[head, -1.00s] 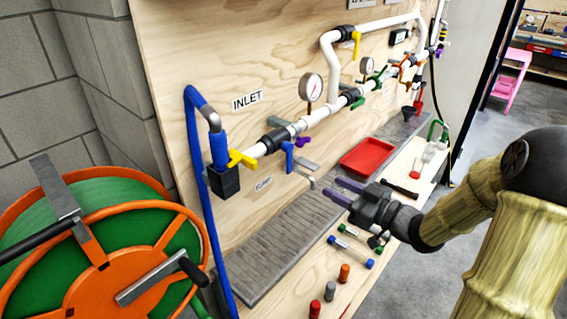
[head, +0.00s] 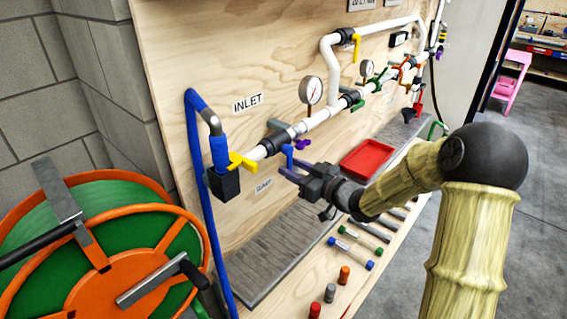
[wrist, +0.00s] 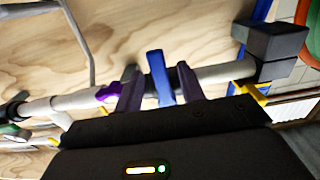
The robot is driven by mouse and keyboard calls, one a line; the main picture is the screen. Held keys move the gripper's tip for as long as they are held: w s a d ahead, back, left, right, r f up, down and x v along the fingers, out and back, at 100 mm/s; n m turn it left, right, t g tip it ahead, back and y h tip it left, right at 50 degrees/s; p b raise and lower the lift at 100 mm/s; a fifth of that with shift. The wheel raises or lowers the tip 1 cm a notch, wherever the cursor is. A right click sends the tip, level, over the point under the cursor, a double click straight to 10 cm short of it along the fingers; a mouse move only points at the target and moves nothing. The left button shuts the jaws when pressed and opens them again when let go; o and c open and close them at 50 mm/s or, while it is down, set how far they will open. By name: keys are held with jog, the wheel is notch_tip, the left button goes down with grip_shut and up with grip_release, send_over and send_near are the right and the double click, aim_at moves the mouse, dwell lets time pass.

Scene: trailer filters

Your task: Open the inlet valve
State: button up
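The INLET label (head: 248,102) is on the plywood panel above the left end of the white pipe. A yellow valve handle (head: 240,162) is on the pipe there, beside the blue hose fitting; it shows in the wrist view (wrist: 250,91). A blue handle (head: 288,153) hangs just right of it, also in the wrist view (wrist: 159,76). My gripper (head: 290,172) is at the blue handle. In the wrist view my gripper (wrist: 159,88) is open, with one finger on each side of the blue handle and gaps visible. Whether the handle's tip is fully between the fingers is unclear.
A purple handle (head: 302,145) is close to my gripper. A pressure gauge (head: 311,90) rises from the pipe. A red tray (head: 367,159) and loose parts lie on the bench. An orange and green hose reel (head: 110,265) stands at the left.

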aim_at(291, 166)
jog(key=shift+x, duration=1.85)
jog(key=shift+c, duration=0.2)
grip_shut()
jog(key=shift+w+d, duration=0.1)
